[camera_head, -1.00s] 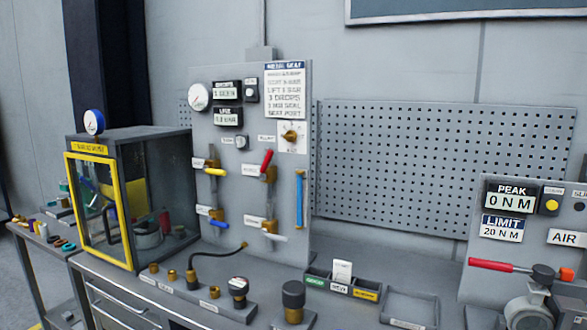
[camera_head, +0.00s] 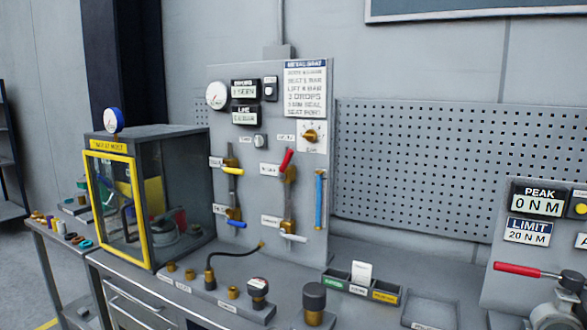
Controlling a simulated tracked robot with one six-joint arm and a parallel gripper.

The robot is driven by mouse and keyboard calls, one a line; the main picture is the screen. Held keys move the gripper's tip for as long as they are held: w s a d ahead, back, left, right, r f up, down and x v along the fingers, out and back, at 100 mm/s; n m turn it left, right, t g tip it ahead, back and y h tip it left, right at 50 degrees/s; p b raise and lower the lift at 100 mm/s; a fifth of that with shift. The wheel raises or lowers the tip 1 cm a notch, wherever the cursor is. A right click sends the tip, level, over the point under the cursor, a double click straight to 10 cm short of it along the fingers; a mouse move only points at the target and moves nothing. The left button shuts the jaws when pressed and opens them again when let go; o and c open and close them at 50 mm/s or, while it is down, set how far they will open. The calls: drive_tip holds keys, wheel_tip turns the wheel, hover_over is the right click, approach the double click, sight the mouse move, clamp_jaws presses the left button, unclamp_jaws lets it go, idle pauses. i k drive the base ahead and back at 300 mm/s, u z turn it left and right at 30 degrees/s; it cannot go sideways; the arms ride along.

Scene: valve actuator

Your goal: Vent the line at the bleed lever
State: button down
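A grey upright panel carries several small levers on pipework. A yellow lever (camera_head: 233,171) and a blue lever (camera_head: 236,225) sit in the left column. A red lever (camera_head: 286,160), tilted up, and a white lever (camera_head: 294,238) sit in the right column. The tags beside them are too small to read, so I cannot tell which is the bleed lever. A round white gauge (camera_head: 216,95), two dark displays (camera_head: 245,103) and a brass selector knob (camera_head: 311,136) are above. A clear blue vertical tube (camera_head: 319,200) is at the right edge. My gripper is not in view.
A yellow-framed glass cabinet (camera_head: 118,152) stands left of the panel. On the bench in front are a black hose (camera_head: 232,255), brass fittings, a dark-capped knob (camera_head: 314,297) and a labelled tray (camera_head: 360,286). A red-handled unit (camera_head: 528,272) is at the right.

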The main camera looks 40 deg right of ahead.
sight(281, 176)
drive_tip(key=u, duration=0.05)
drive_tip(key=i, duration=1)
drive_tip(key=z, duration=0.05)
